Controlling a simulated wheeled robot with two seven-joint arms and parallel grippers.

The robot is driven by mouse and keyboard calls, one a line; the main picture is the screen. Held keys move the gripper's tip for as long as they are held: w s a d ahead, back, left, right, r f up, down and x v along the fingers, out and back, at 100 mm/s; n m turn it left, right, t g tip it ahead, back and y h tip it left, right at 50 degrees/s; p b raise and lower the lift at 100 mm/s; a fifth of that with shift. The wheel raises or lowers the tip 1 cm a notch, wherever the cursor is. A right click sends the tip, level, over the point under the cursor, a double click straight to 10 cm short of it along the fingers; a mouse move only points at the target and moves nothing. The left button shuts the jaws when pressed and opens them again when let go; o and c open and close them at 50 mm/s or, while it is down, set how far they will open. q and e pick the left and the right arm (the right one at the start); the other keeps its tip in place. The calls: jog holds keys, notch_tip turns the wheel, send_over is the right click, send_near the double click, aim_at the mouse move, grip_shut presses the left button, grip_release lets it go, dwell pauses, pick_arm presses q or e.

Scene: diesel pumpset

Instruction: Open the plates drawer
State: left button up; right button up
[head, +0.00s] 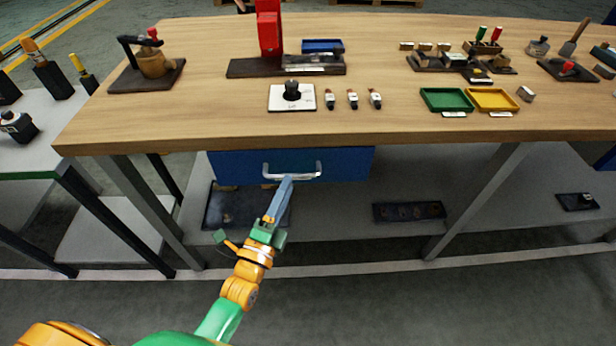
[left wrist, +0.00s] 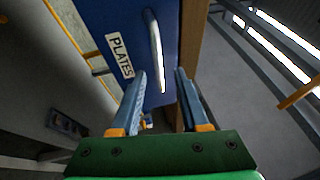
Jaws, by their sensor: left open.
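The plates drawer (head: 346,164) has a blue front just under the front edge of the wooden tabletop. Its silvery bar handle (head: 292,175) runs across the front. In the left wrist view the drawer's blue front (left wrist: 115,14) bears a white PLATES label (left wrist: 120,57), and the handle (left wrist: 154,45) shows as a pale bar. My left gripper (head: 286,181) is open at the handle, its fingertips (left wrist: 160,72) on either side of the bar's near end in the left wrist view. I cannot tell whether they touch it. My right gripper is out of view.
The wooden tabletop (head: 200,115) overhangs the drawer and holds a white plate with a black knob (head: 292,95), a green tray (head: 446,99) and a yellow tray (head: 493,99). Table legs (head: 478,200) stand either side of the drawer. The floor in front is clear.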

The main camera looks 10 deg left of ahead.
pick_arm(q)
jog(key=x, duration=0.4)
jog(key=shift+w, duration=0.35)
jog(key=shift+s, duration=0.1)
grip_shut()
dwell(0.9)
